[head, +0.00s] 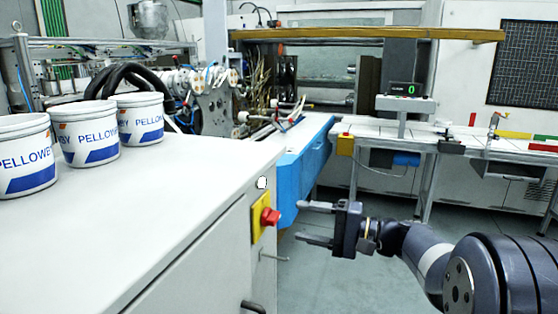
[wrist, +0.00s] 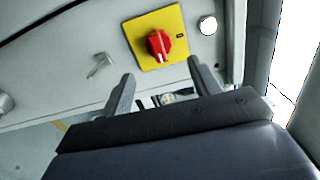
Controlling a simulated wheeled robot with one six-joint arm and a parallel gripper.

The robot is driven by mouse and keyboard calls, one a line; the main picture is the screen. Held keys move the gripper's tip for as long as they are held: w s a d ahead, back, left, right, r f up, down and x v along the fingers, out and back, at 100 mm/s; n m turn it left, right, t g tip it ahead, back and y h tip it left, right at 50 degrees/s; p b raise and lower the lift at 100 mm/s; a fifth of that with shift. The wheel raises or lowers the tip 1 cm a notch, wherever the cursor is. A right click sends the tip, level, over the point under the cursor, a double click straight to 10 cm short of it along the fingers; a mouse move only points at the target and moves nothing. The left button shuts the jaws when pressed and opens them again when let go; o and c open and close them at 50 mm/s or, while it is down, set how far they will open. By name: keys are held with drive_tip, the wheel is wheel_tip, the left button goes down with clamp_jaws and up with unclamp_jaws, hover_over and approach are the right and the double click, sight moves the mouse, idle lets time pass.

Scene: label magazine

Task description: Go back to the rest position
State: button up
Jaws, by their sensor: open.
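My gripper (head: 318,223) is open and empty in the head view, its two fingers pointing left toward the side of the white cabinet. A red rotary knob (head: 270,216) on a yellow plate (head: 258,228) sits on that cabinet side, a short gap left of the fingertips. In the wrist view the red knob (wrist: 158,44) and yellow plate (wrist: 176,18) show ahead of my open gripper (wrist: 160,70), apart from the fingers. A round white button (wrist: 208,25) is beside the plate.
The white cabinet (head: 150,220) fills the left, with several labelled white buckets (head: 90,135) on top. A door handle (head: 253,306) juts out low. A blue machine part (head: 300,160) and a bench with a green display (head: 410,89) stand behind. Floor (head: 330,280) below my gripper is clear.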

sight(279, 216)
drive_tip(key=v, duration=0.5)
drive_tip(key=x, duration=1.1)
drive_tip(key=shift+a, duration=0.3)
drive_tip(key=shift+w+a+f+n+b, duration=0.1)
drive_tip(key=shift+n+b, duration=0.2)
drive_tip(key=n, duration=0.1)
drive_tip(key=n+b, duration=0.1)
drive_tip(key=n, duration=0.2)
drive_tip(key=shift+r+n, duration=0.3)
drive_tip(key=n, duration=0.4)
drive_tip(key=shift+s+r+n, duration=0.25)
drive_tip(key=shift+r+n, duration=0.05)
drive_tip(key=shift+n, duration=0.1)
drive_tip(key=n+p, duration=0.1)
drive_tip(key=n, duration=0.3)
drive_tip(key=shift+s+r, duration=0.15)
drive_tip(key=shift+s+a+n+p, duration=0.1)
drive_tip(key=shift+s+n+p, duration=0.05)
drive_tip(key=shift+n+p, duration=1.75)
drive_tip(key=shift+s+d+b, duration=0.15)
drive_tip(key=shift+d+b, duration=0.25)
